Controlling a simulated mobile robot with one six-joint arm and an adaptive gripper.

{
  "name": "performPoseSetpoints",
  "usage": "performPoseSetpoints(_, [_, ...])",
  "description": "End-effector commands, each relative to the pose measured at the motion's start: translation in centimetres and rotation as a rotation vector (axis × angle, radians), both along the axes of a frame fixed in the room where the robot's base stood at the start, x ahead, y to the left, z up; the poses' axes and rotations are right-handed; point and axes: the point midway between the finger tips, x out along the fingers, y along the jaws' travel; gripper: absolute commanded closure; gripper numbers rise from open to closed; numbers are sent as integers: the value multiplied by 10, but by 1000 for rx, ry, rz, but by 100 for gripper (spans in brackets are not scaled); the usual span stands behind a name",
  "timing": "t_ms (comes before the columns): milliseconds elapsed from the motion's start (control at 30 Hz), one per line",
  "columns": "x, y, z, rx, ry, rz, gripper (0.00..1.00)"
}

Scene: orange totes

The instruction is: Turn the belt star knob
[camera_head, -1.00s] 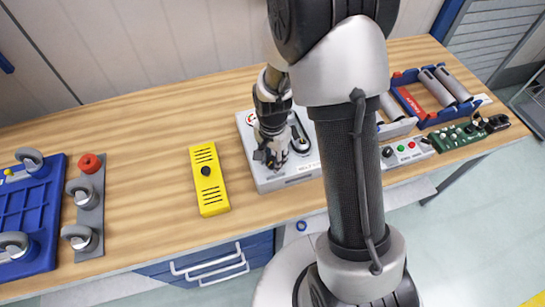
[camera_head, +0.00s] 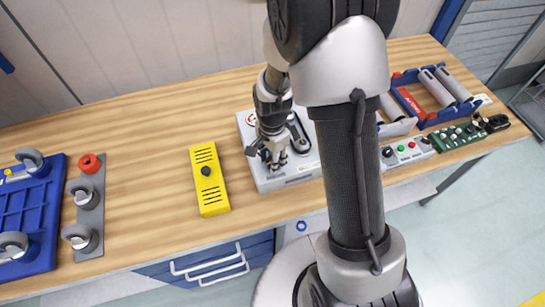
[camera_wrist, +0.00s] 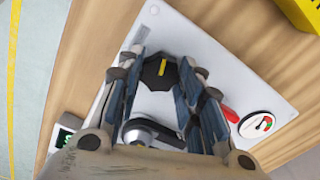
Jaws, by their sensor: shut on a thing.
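A black, many-sided knob (camera_wrist: 158,72) with a yellow mark on top sits on the pale panel of a white box (camera_wrist: 205,50). In the wrist view my gripper (camera_wrist: 160,70) has one finger on each side of the knob and is shut on it. In the head view my gripper (camera_head: 271,157) reaches down onto the same white box (camera_head: 263,184) on the bench. The knob is hidden there by the fingers.
A grey lever or handle (camera_wrist: 150,132), a red part (camera_wrist: 230,114) and a round gauge (camera_wrist: 257,124) are close by on the panel. A yellow box (camera_head: 208,180) stands left of the white box. A button box (camera_head: 405,151) is to the right.

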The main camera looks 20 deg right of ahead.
Motion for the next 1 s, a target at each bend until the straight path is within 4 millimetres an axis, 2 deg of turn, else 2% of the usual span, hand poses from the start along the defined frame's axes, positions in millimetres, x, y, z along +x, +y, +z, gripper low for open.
performPoseSetpoints(33, [2,0,1,0,-6,1,90])
performPoseSetpoints(67, [2,0,1,0,-6,1,66])
performPoseSetpoints(367, [1,0,0,0,-3,1,46])
performPoseSetpoints(767, [1,0,5,0,-4,1,44])
performPoseSetpoints(867, [2,0,17,0,-6,1,44])
performPoseSetpoints(1000, [3,0,46,0,-9,1,44])
